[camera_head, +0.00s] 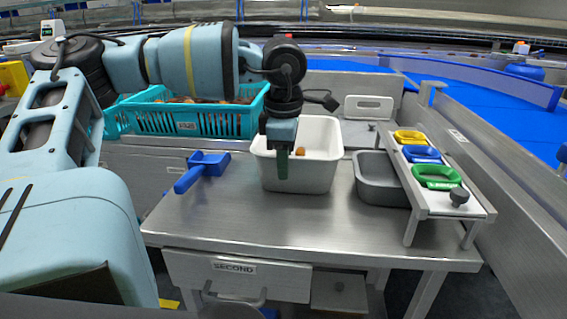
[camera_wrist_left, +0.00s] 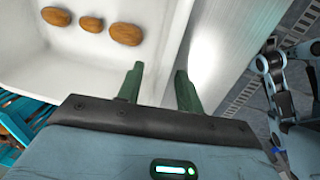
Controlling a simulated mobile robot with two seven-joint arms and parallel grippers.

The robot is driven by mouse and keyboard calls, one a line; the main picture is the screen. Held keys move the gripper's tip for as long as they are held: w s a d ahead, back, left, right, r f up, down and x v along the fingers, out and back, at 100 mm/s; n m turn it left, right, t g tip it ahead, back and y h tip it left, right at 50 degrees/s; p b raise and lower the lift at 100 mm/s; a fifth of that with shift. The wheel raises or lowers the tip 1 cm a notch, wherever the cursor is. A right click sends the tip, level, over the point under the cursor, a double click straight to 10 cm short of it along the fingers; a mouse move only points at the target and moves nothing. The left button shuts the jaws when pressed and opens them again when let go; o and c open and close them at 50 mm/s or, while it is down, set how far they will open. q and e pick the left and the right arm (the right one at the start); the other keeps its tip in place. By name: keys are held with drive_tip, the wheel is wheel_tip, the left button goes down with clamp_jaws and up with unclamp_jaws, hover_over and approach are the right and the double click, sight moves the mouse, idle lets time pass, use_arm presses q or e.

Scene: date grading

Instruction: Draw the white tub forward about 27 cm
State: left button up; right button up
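The white tub (camera_head: 325,178) stands upright on the steel table, with a small brown date (camera_head: 300,151) showing inside. In the left wrist view several brown dates lie on its floor, and its wall (camera_wrist_left: 166,60) runs between my fingers. My left gripper (camera_head: 283,170) points down at the tub's near wall, with a green finger in front of the outer face. In the left wrist view my left gripper (camera_wrist_left: 160,80) has one finger on the inner side and one on the outer side. I cannot tell whether they press on the wall. My right gripper is not in view.
A blue scoop (camera_head: 203,170) lies left of the tub. A grey bin (camera_head: 378,185) stands close on its right, beside a rack (camera_head: 425,200) with yellow, blue and green rings. A teal crate (camera_head: 215,122) is behind left. The table's front (camera_head: 300,230) is clear.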

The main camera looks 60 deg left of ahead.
use_arm(q)
wheel_tip(320, 180, up, 4)
drive_tip(key=shift+s+d+f+p, duration=0.15)
drive_tip(key=shift+f+p, duration=0.1)
drive_tip(key=shift+p, duration=0.05)
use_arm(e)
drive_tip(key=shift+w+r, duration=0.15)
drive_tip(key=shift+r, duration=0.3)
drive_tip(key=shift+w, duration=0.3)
use_arm(q)
drive_tip(key=shift+r, duration=0.1)
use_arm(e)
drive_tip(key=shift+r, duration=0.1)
